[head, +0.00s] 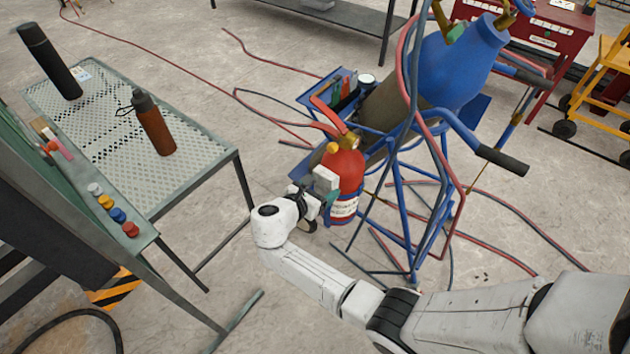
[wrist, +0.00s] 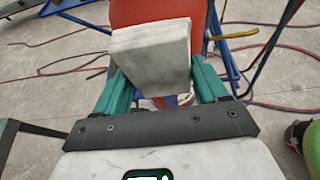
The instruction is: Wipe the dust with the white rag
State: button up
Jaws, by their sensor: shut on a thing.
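My gripper (head: 322,197) is in front of the red fire extinguisher in the head view, above the floor. In the wrist view my gripper (wrist: 162,82) has its two teal fingers shut on the white rag (wrist: 152,50), a thick folded pad. The rag also shows in the head view as a small pale block (head: 326,179) against the extinguisher's red body. I cannot tell whether it touches the extinguisher. I cannot make out the dust for certain in either view.
The red extinguisher (head: 345,168) stands beside a blue cart frame (head: 408,215) with gas cylinders. A mesh-topped table (head: 110,115) at left holds a black bottle (head: 50,62) and a brown bottle (head: 153,125). Hoses (head: 500,210) lie over the floor. Floor between table and cart is mostly open.

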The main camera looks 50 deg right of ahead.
jog(key=shift+s+d+g+p, duration=0.2)
jog(key=shift+s+p, duration=0.4)
jog(key=shift+s, duration=0.2)
jog(key=shift+s+d+g+p, duration=0.1)
jog(key=shift+s+d+p, duration=0.1)
jog(key=shift+s+p, duration=0.5)
jog(key=shift+c, duration=0.3)
jog(key=shift+s+f, duration=0.1)
jog(key=shift+s, duration=0.45)
jog(key=shift+c, duration=0.7)
jog(key=shift+a, duration=0.1)
jog(key=a+p, duration=0.1)
jog(key=a, duration=0.5)
jog(key=shift+w+a, duration=0.1)
jog(key=shift+a, duration=0.05)
jog(key=a, duration=0.2)
jog(key=shift+a+p, duration=0.35)
jog(key=shift+a, duration=0.05)
